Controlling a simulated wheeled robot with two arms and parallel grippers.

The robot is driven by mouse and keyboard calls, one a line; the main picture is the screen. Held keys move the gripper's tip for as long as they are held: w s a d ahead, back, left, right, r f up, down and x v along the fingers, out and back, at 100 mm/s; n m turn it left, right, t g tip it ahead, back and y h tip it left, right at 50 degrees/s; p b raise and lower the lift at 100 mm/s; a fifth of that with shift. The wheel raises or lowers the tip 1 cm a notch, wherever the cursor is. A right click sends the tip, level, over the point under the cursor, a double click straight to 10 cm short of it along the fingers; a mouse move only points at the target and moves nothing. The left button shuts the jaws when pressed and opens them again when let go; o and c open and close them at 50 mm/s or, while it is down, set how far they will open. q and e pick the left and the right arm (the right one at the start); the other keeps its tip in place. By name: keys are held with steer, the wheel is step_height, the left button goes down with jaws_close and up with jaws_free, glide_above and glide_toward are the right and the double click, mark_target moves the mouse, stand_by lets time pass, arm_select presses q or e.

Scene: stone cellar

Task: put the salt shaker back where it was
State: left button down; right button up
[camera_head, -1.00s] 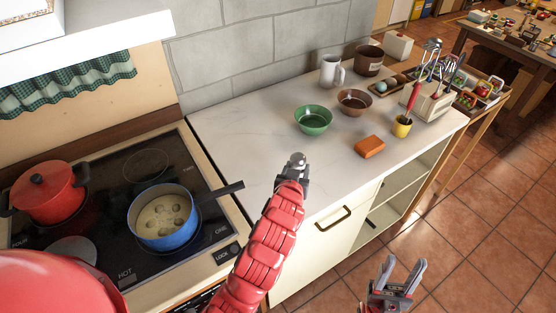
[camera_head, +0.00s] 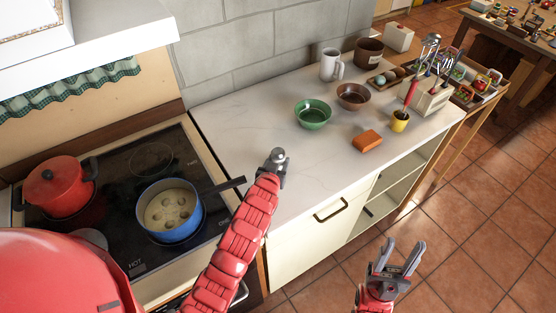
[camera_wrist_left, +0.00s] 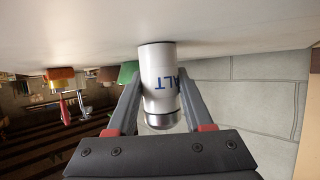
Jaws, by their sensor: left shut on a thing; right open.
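My right gripper (camera_head: 403,247) is open and empty, in front of the counter above the tiled floor.
On the stove to the left stand a blue pot (camera_head: 170,212) with its handle reaching toward the counter, and a red pot (camera_head: 58,190). A green bowl (camera_head: 313,113), brown bowl (camera_head: 353,97), white mug (camera_head: 330,65) and orange sponge (camera_head: 367,141) stand further right. Bare counter surrounds the shaker.

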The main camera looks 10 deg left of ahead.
arm_select(q)
steer(key=shift+f, duration=0.2)
steer(key=shift+c, duration=1.5)
jaws_free()
steer(key=shift+r, duration=0.15)
